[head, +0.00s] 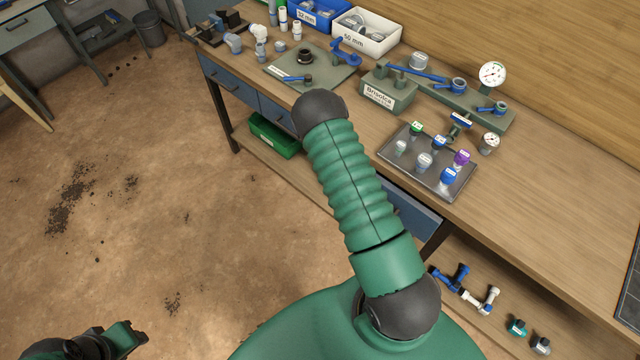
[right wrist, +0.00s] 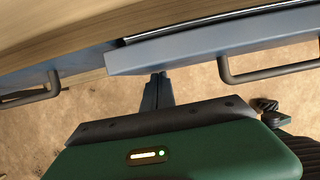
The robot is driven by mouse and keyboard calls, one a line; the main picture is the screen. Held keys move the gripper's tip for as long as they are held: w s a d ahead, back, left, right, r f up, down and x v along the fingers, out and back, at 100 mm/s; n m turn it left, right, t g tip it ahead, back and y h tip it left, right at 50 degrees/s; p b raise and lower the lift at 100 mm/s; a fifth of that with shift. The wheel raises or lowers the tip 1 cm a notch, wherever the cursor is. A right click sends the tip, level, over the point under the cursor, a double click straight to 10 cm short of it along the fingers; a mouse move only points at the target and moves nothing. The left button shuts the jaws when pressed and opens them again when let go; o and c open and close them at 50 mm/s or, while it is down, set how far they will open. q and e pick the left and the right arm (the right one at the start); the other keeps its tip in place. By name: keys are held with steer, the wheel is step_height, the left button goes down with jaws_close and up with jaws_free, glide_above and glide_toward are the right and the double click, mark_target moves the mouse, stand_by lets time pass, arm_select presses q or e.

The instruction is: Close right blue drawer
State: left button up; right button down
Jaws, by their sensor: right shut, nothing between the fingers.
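The right blue drawer (right wrist: 205,52) fills the upper right of the right wrist view, with a dark bar handle (right wrist: 268,72). Its front stands out from the bench, with a dark gap and a bright metal edge behind it. In the head view part of this drawer (head: 416,214) shows right of my arm. My right gripper (right wrist: 159,76) is shut and empty, its tips close to the drawer front near its left end; contact is unclear. My right arm hides this gripper in the head view. My left gripper (head: 128,338) is partly in view at the lower left, jaws unclear.
Another blue drawer (head: 232,86) with a handle is in the bench's left part. A green crate (head: 274,136) sits on the lower shelf. Open floor lies left.

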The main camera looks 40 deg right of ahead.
steer(key=d, duration=0.4)
steer(key=shift+w+f, duration=0.1)
steer(key=shift+f, duration=0.15)
steer(key=shift+w+d+r, duration=0.15)
steer(key=shift+r, duration=0.2)
arm_select(q)
steer(key=shift+w+a+f, duration=0.1)
steer(key=shift+a+f, duration=0.05)
steer(key=shift+a, duration=0.05)
